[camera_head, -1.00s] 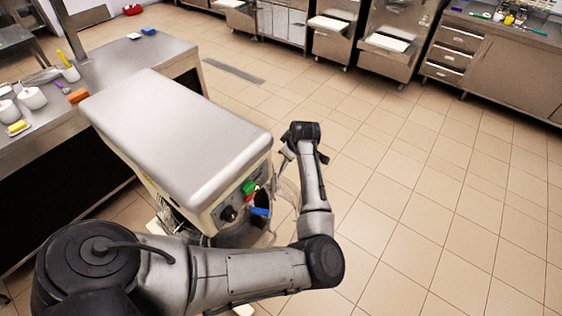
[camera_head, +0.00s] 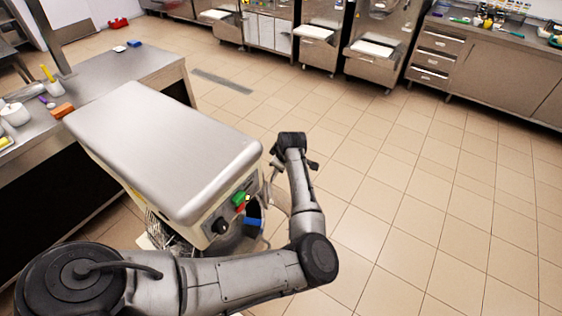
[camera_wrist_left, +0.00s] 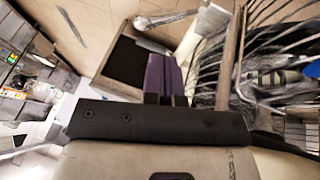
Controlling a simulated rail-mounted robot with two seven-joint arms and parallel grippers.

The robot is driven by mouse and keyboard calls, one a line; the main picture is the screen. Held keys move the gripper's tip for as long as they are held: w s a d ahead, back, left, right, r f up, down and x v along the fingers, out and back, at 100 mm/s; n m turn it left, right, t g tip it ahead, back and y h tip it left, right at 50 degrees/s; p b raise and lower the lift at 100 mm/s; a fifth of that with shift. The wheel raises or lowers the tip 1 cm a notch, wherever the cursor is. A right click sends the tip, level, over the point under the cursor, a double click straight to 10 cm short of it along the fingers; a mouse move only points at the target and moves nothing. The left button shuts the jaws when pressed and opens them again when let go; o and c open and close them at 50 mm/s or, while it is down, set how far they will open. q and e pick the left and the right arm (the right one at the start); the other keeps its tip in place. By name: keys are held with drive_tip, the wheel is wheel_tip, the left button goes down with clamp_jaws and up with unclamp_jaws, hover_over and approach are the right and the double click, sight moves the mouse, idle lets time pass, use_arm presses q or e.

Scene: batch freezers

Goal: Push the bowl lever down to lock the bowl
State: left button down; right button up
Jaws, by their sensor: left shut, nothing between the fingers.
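A cream mixer (camera_head: 165,150) with a broad flat top stands left of centre in the head view. Its front has a green button (camera_head: 238,198) and a black knob (camera_head: 221,226). A blue part (camera_head: 253,222) shows low at its front, near the bowl area; I cannot tell whether it is the lever. The bowl is mostly hidden by the mixer head and my arm. My left gripper is at the mixer's front right side, its fingertips unclear there. In the left wrist view its purple fingers (camera_wrist_left: 163,74) are together and empty, beside a metal bar (camera_wrist_left: 229,58).
Curved metal wires (camera_wrist_left: 275,45) lie right of the fingers in the wrist view. A steel counter (camera_head: 130,66) with small containers is behind and left of the mixer. Freezers and cabinets (camera_head: 505,75) line the far wall. The tiled floor (camera_head: 410,210) to the right is clear.

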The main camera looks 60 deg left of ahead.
sight(274, 176)
use_arm(q)
drive_tip(key=x, duration=0.7)
use_arm(e)
drive_tip(key=shift+f, duration=0.2)
use_arm(q)
drive_tip(key=shift+a, duration=0.1)
use_arm(e)
drive_tip(key=shift+s+d, duration=0.1)
